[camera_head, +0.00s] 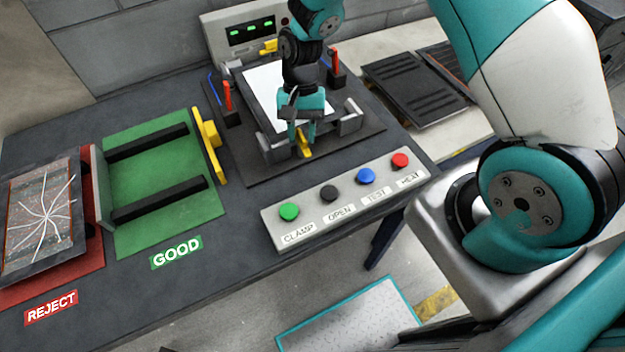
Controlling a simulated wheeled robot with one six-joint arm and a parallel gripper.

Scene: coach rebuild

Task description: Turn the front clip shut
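The yellow front clip (305,148) is at the near edge of the test fixture (262,150), which holds a white panel (262,85). My gripper (303,138) points down over this clip. Its two fingers are apart, one on each side of the clip's upper part, and hide some of it. I cannot tell whether the fingers touch the clip. A second yellow clip (268,46) is at the fixture's far edge.
Red levers (227,96) stand beside the fixture. A button box (340,200) lies in front of it. A yellow bracket (209,140), a green GOOD rack (160,185) and a cracked panel (40,220) on the red REJECT area are to the left.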

